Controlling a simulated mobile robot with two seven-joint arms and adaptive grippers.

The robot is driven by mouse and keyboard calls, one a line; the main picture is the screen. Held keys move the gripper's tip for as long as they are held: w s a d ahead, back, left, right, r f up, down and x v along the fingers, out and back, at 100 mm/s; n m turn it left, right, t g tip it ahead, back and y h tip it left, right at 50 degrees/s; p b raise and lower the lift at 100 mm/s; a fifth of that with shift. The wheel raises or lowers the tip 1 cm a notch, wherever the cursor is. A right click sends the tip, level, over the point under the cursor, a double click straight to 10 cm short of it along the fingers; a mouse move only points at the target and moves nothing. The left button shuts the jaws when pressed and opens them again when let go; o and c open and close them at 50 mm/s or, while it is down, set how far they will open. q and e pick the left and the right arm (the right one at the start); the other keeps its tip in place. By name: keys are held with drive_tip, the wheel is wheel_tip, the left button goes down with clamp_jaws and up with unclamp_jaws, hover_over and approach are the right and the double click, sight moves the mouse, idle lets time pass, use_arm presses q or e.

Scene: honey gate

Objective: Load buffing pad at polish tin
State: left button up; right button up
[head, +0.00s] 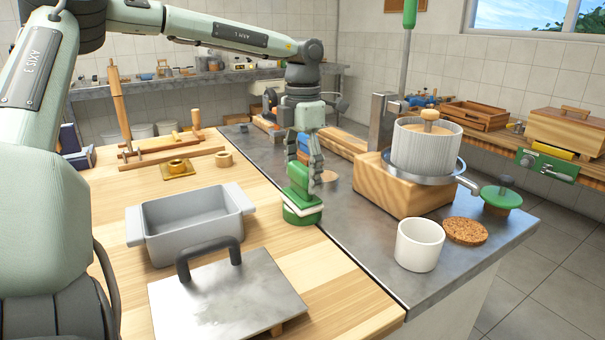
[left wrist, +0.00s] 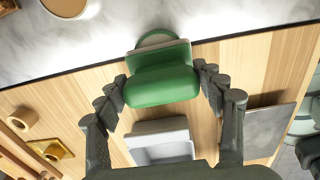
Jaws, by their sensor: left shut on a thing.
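The buffing pad (head: 298,193) has a green block handle and a pale pad layer underneath. My left gripper (head: 304,176) is shut on its handle, fingers pointing down. In the left wrist view the green handle (left wrist: 160,87) sits between the two fingers. Directly below the pad is a round green polish tin (head: 302,216) at the seam between wooden top and grey counter. The pad covers most of the tin; its rim (left wrist: 156,38) shows past the pad in the left wrist view. Whether pad and tin touch is hard to tell. My right gripper is out of view.
A grey tub (head: 192,232) and a metal plate with a dark handle (head: 225,297) stand left and in front. On the grey counter are a white cup (head: 419,246), a cork disc (head: 465,231), a green-lidded pot (head: 500,199) and a wooden base (head: 408,187) with a ribbed vessel.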

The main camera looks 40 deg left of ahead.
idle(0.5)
use_arm(q)
drive_tip(key=shift+r+p, duration=0.9)
drive_tip(key=shift+r, duration=2.6)
